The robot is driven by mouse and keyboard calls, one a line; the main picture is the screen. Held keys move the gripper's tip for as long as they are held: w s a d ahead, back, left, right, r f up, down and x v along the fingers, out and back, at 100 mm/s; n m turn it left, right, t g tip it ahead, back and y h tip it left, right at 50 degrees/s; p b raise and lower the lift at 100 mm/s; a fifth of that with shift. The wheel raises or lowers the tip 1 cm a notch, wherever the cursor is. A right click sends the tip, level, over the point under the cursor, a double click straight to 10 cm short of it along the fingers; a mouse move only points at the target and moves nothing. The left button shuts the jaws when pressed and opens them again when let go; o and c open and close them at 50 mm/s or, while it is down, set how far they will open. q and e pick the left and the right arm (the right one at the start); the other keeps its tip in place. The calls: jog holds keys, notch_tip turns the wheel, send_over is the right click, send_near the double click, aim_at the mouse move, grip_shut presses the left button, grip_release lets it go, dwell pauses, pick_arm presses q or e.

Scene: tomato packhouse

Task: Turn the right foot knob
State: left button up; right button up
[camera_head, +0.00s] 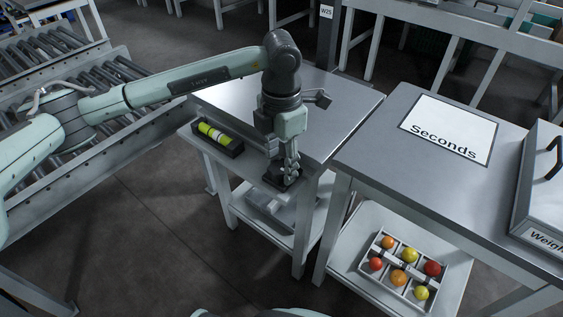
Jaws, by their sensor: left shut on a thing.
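My left gripper (291,172) points down at the near corner of a metal-topped stand (340,110). Its fingers are shut on the right foot knob (284,182), a dark piece at the stand's near edge. The fingers hide much of the knob, and I cannot tell its turn angle. A spirit level (215,134) with a yellow-green vial in a black body sits at the stand's left edge, left of my gripper. The bubble is too small to read. My right gripper is not in view.
A grey table (390,100) with a "Seconds" sign (450,128) stands close on the right, with a "Weigh" box (540,190) at its edge. A tray (362,262) of several tomatoes lies on its lower shelf. A roller conveyor (140,130) runs along the left. Open floor lies in front.

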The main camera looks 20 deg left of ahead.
pick_arm(q)
jog(key=n+b, duration=0.1)
jog(key=n, duration=0.3)
jog(key=shift+w+a+n, duration=0.1)
jog(key=shift+n, duration=1.1)
jog(key=shift+a+n, duration=0.15)
jog(key=shift+n, duration=2.45)
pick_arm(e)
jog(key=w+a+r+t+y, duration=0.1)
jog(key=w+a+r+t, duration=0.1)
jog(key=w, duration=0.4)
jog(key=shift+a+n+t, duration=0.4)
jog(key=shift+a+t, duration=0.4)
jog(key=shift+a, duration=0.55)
pick_arm(q)
jog(key=o, duration=1.2)
jog(key=shift+c, duration=0.2)
jog(key=shift+r, duration=0.1)
